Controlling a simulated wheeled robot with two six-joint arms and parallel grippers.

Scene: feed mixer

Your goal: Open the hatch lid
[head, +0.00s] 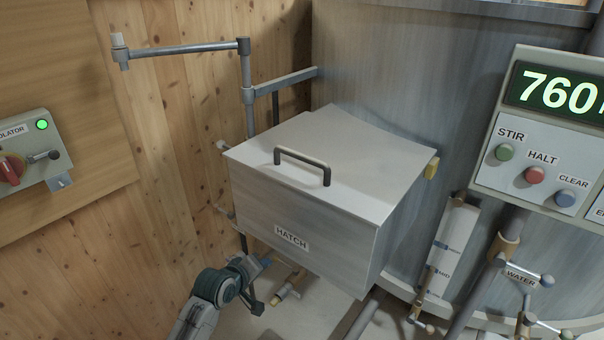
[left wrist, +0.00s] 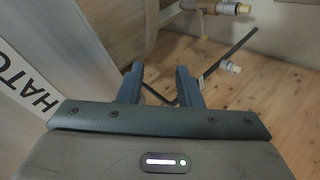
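The hatch lid (head: 335,150) is a flat light-grey panel lying shut on top of the grey box marked HATCH (head: 300,222). A black bar handle (head: 302,158) stands on the lid near its front edge. My left gripper (head: 254,274) is low beside the front left of the box, below the lid and apart from the handle. In the left wrist view its two fingers (left wrist: 159,88) are spread with a gap, and no object is clearly held between them. A dark bar (left wrist: 225,55) shows beyond the fingers. My right gripper is not in view.
A jointed metal post with a crossbar (head: 248,95) rises behind the box's left side. A control panel (head: 540,155) is on the right, above a WATER valve (head: 521,275). An isolator box (head: 35,155) is on the wooden wall at left. The space above the lid is clear.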

